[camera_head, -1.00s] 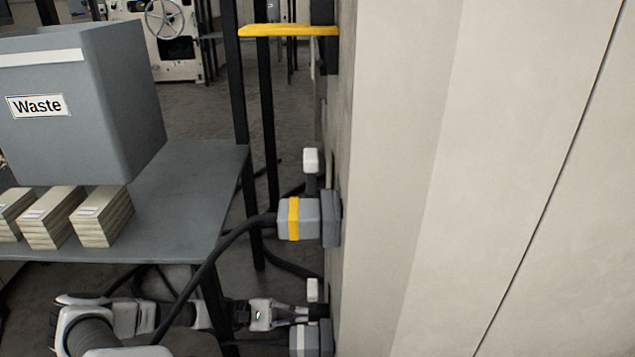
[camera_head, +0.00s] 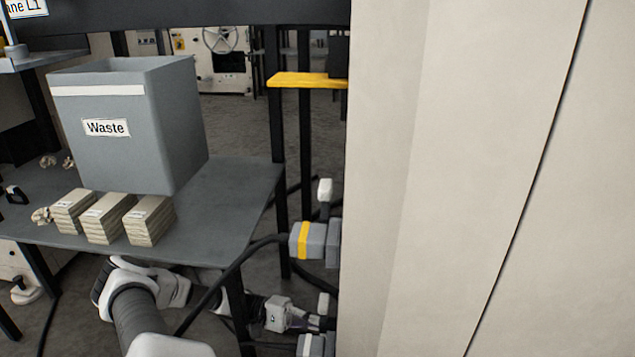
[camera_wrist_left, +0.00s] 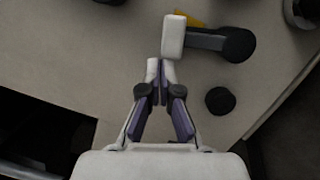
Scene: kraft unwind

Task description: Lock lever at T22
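Two plug-and-socket units with white-tipped levers stick out from the side of the pale cabinet. The upper lever (camera_head: 325,190) stands upright above a grey plug with a yellow band (camera_head: 306,240). The lower lever (camera_head: 324,302) stands above a grey plug with a pale band (camera_head: 311,345). No T22 label is readable. My left gripper (camera_head: 318,322) is beside the lower lever. In the left wrist view, the gripper (camera_wrist_left: 161,70) has its fingertips together with nothing visible between them. A white lever tip (camera_wrist_left: 173,38) on a dark arm lies just beyond them; contact is unclear. My right gripper is out of view.
A grey table (camera_head: 225,192) at left carries a Waste bin (camera_head: 125,150) and stacks of kraft pads (camera_head: 105,218). A black cable (camera_head: 228,272) runs to the upper plug. A yellow bar (camera_head: 305,80) stands behind. The tall pale cabinet (camera_head: 440,180) fills the right side.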

